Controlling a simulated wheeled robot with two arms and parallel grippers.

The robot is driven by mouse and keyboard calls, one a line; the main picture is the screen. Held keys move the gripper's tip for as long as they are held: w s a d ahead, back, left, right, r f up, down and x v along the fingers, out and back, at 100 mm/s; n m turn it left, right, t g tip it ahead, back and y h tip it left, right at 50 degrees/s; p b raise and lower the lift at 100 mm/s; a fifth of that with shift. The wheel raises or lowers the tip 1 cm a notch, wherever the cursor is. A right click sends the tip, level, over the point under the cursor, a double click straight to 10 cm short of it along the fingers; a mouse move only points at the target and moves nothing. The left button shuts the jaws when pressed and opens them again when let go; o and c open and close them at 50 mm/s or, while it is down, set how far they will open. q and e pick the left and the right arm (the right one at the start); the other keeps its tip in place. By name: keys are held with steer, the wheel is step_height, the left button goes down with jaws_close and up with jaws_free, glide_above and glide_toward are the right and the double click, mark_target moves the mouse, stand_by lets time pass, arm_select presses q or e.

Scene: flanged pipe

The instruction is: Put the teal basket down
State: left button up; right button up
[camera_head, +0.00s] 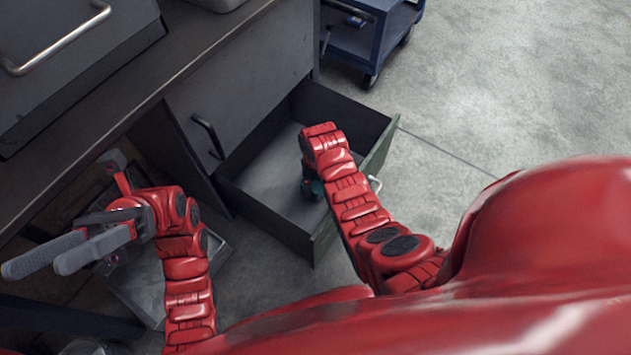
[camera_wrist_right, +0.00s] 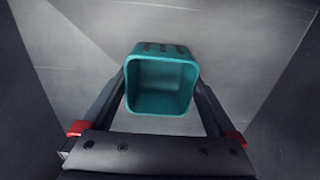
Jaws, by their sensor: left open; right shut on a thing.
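The teal basket (camera_wrist_right: 160,84) is a small square, open-topped box, seen from above and empty in the right wrist view. My right gripper (camera_wrist_right: 162,88) has a finger on each side of it and is shut on it. In the head view only a bit of the teal basket (camera_head: 312,188) shows under my right wrist, inside the open drawer; my arm hides the rest. I cannot tell whether the basket touches the drawer floor. My left gripper (camera_head: 40,258) is open and empty at the far left, away from the basket.
The open drawer (camera_head: 262,190) has dark walls and a green front with a handle. It sticks out from a grey workbench cabinet (camera_head: 245,85). A blue cart (camera_head: 368,30) stands behind. The drawer floor around the basket looks clear.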

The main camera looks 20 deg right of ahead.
steer(key=shift+f, duration=0.1)
steer(key=o, duration=1)
